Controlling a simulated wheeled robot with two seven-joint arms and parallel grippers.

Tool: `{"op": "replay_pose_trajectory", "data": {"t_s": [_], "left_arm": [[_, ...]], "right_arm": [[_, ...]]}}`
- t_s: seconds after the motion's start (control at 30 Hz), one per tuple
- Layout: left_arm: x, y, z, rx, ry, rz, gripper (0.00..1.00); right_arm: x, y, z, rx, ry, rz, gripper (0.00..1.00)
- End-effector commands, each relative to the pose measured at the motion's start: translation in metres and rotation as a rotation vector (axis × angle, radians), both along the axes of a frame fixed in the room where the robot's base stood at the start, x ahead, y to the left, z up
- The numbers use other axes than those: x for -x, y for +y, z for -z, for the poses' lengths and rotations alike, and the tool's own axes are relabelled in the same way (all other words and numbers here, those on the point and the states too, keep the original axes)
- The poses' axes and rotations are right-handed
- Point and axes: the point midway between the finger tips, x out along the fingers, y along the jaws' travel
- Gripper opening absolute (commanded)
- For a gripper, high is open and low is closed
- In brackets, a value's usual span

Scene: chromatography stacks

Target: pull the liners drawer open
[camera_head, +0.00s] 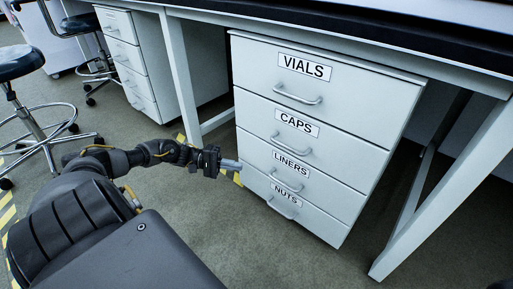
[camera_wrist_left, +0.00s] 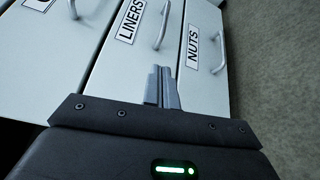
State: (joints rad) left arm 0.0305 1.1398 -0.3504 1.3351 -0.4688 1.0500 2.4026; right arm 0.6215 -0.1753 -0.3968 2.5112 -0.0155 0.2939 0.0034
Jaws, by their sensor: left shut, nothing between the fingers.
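The liners drawer (camera_head: 315,184) is the third one down in a white cabinet, with its label and a bar handle (camera_head: 287,181). It looks flush with the drawers around it. In the left wrist view the liners drawer (camera_wrist_left: 117,62) and its handle (camera_wrist_left: 162,25) show beyond the fingers. My left gripper (camera_head: 238,164) is shut and empty, in front of the left side of the cabinet, left of the liners handle and apart from it. Its closed fingers (camera_wrist_left: 162,84) point toward the drawer fronts. My right gripper is not in view.
The vials drawer (camera_head: 345,90) and caps drawer (camera_head: 320,143) are above, the nuts drawer (camera_head: 318,220) below. A white bench leg (camera_head: 445,200) stands right. Another drawer cabinet (camera_head: 130,62) and a stool (camera_head: 18,62) are left. Bare floor (camera_head: 300,262) lies in front.

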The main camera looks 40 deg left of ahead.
Motion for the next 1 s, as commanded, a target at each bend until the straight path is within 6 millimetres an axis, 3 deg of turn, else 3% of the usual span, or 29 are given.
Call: {"op": "replay_pose_trajectory", "data": {"t_s": [0.5, 0.7, 1.0], "left_arm": [[-0.043, -0.069, 0.009, 0.001, -0.006, 0.004, 0.0], [-0.05, -0.081, 0.007, 0.0, -0.004, 0.002, 0.0], [-0.051, -0.083, 0.006, 0.0, -0.002, 0.0, 0.0]], "right_arm": [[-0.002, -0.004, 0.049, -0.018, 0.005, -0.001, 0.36], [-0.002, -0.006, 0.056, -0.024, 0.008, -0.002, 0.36], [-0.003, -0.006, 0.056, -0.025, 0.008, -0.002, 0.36]]}}
